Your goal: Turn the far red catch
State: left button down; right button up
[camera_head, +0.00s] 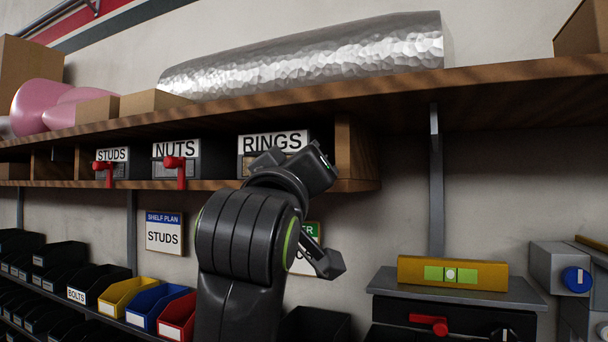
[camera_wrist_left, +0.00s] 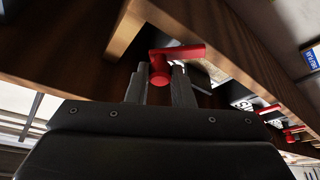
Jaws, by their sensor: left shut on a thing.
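In the head view, three dark drawers labelled STUDS (camera_head: 112,155), NUTS (camera_head: 176,150) and RINGS (camera_head: 272,142) sit under the wooden shelf. The STUDS red catch (camera_head: 103,167) and the NUTS red catch (camera_head: 177,163) show there. My left gripper (camera_head: 312,170) is up at the RINGS drawer, and my arm hides that drawer's catch. In the left wrist view, my left gripper (camera_wrist_left: 160,84) is shut on a red catch (camera_wrist_left: 180,52), with one finger on each side of its hub. Its lever points right in that view. My right gripper is not in view.
Another red catch (camera_head: 428,322) is on the grey cabinet (camera_head: 462,290) at lower right, under a yellow level (camera_head: 452,273). A wooden divider (camera_head: 356,155) stands just right of the RINGS drawer. Coloured bins (camera_head: 160,305) line the lower left.

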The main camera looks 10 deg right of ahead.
pick_arm(q)
jog(key=shift+w+a+r+n+g+y, duration=0.3)
jog(key=shift+n+y, duration=0.4)
jog(key=shift+n, duration=1.05)
jog(key=shift+w+a+r+n+g+y, duration=0.2)
jog(key=shift+a+n+y, duration=0.4)
jog(key=shift+n, duration=1.2)
jog(key=shift+w+a+r+n+g+y, duration=0.25)
jog(key=shift+n+y, duration=0.55)
jog(key=shift+n, duration=0.95)
jog(key=c, duration=1.3)
grip_release()
jog(key=shift+o, duration=0.2)
jog(key=shift+w+f, duration=0.1)
